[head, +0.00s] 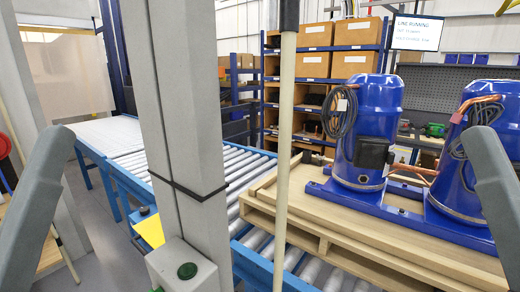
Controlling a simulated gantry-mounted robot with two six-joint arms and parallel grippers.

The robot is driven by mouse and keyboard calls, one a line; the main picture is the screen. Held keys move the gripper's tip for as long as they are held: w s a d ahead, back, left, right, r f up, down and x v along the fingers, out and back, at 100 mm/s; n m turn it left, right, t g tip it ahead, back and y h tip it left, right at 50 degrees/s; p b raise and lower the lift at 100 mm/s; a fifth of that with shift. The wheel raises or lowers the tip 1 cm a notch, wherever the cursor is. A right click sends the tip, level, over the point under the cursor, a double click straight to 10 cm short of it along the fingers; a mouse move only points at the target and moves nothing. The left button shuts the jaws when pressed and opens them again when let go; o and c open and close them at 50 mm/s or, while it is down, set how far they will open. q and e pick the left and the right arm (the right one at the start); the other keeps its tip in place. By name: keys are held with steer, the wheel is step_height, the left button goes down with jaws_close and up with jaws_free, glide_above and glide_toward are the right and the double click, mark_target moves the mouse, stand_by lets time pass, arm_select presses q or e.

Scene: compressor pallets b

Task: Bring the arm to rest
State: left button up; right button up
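A grey link of my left arm (35,205) rises at the left edge of the head view. A grey link of my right arm (492,178) shows at the right edge, in front of a blue compressor. Both links run out of the picture. Neither gripper shows, so I cannot see their fingers or whether they hold anything. Two blue compressors with copper pipes, a nearer-centre one (378,112) and a right one (458,190), stand upright on a wooden pallet (345,240).
The pallet rests on a roller conveyor (190,165) with a blue frame. A grey post (172,100) with a green button (187,270) and a thin pale pole (284,150) stand in front. Shelves with cardboard boxes (355,65) and a screen (416,32) are behind.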

step_height(320, 180, up, 31)
steer(key=p, duration=2.7)
steer(key=shift+f+p, duration=0.15)
steer(key=shift+p, duration=0.25)
steer(key=shift+r+p, duration=2.05)
steer(key=shift+r, duration=0.05)
